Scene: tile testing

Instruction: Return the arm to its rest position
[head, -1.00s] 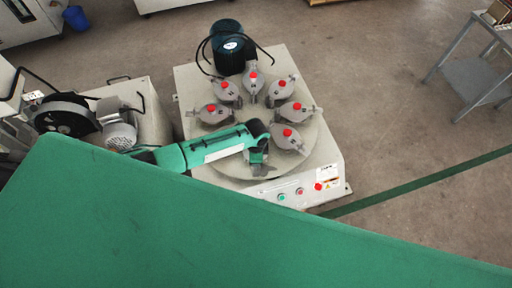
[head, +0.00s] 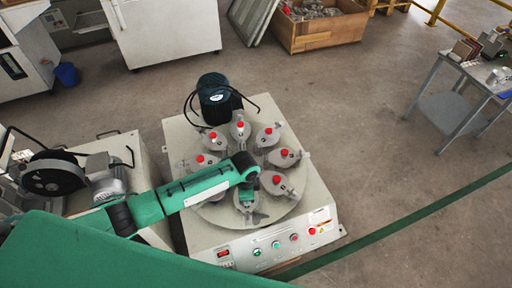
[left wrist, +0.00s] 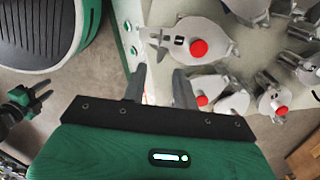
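My left arm (head: 190,191) is green and reaches in from the left over the round turntable of the machine in the head view. Its gripper (head: 248,207) points down over the turntable's front part. In the left wrist view the two grey fingers (left wrist: 158,80) stand apart with nothing seen between them. A grey clamped jar with a red knob (left wrist: 198,48) lies just beyond the fingertips, apart from them as far as I can tell.
Several grey jars with red knobs (head: 278,180) ring the turntable (head: 295,205). A dark motor (head: 215,100) stands at its back. A control panel (head: 275,245) is in front. A belt-driven machine (head: 60,175) is at left, a metal side table (head: 455,110) at right. Floor on the right is clear.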

